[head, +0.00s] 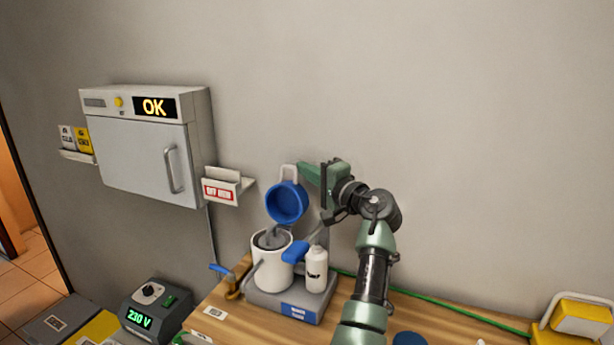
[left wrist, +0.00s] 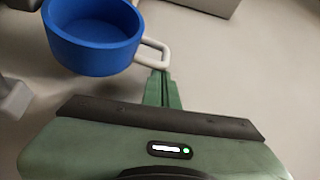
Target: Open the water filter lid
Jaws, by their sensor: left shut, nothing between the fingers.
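The water filter (head: 271,266) is a white canister on a grey base on the wooden table. Its blue lid (head: 288,203) is swung up and stands tilted back above the canister, so the grey inside of the canister shows. The lid has a pale loop handle at its top. In the left wrist view the blue lid (left wrist: 92,40) shows its hollow side, with the handle (left wrist: 152,54) at its right. My left gripper (head: 303,170) is shut and empty, its green fingertips right by the handle; I cannot tell if they touch. My right gripper is not in view.
A white bottle (head: 316,270) stands beside the canister on the base. A wall cabinet (head: 150,150) reading OK hangs at the left, with a small card holder (head: 222,187) near the lid. A 230 V box (head: 155,308) stands at the lower left. The wall above is clear.

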